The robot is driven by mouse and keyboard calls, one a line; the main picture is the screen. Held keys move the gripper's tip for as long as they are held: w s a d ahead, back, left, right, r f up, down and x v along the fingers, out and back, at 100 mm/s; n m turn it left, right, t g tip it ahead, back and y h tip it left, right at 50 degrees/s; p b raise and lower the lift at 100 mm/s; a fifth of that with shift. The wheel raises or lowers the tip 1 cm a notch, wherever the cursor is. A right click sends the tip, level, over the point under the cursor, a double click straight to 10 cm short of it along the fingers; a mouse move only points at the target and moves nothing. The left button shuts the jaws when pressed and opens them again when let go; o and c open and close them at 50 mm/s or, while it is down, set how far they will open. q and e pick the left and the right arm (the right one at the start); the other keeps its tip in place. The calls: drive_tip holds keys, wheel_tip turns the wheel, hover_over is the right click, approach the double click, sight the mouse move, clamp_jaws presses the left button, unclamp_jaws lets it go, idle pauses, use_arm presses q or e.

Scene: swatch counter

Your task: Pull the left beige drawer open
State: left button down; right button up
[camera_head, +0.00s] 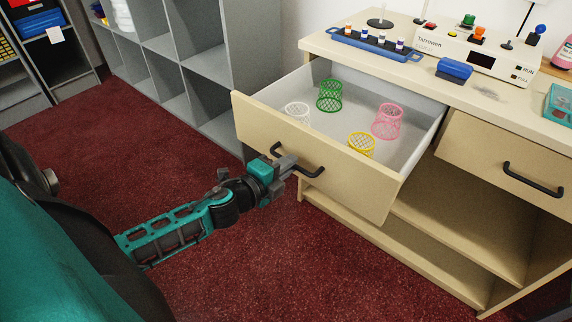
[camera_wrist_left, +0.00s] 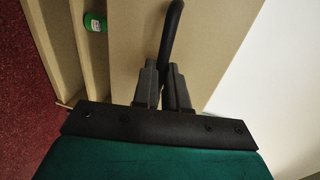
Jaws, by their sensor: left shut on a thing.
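The left beige drawer (camera_head: 330,172) stands well out from the counter in the head view. Its dark bar handle (camera_head: 313,171) is on the front panel. My left gripper (camera_head: 290,163) is shut on the left end of that handle. In the left wrist view the two grey fingers (camera_wrist_left: 166,88) close around the black handle (camera_wrist_left: 171,35), with the beige drawer front (camera_wrist_left: 134,55) behind it. Inside the drawer are a white mesh cup (camera_head: 297,111), a green one (camera_head: 329,96), a yellow one (camera_head: 361,144) and a pink one (camera_head: 387,121). My right gripper is not in view.
The right drawer (camera_head: 510,165) is shut, with its own dark handle (camera_head: 533,180). Open shelves lie below. The counter top holds a blue rack (camera_head: 366,42), a blue box (camera_head: 454,70) and a control box (camera_head: 470,50). Grey shelving (camera_head: 205,65) stands behind; red carpet is clear in front.

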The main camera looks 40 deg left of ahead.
use_arm(q)
drive_tip(key=c, duration=1.2)
unclamp_jaws()
drive_tip(key=shift+o, duration=0.2)
drive_tip(key=shift+s, duration=0.1)
drive_tip(key=v, duration=1.2)
drive_tip(key=shift+s, duration=0.35)
drive_tip(key=shift+r, duration=0.1)
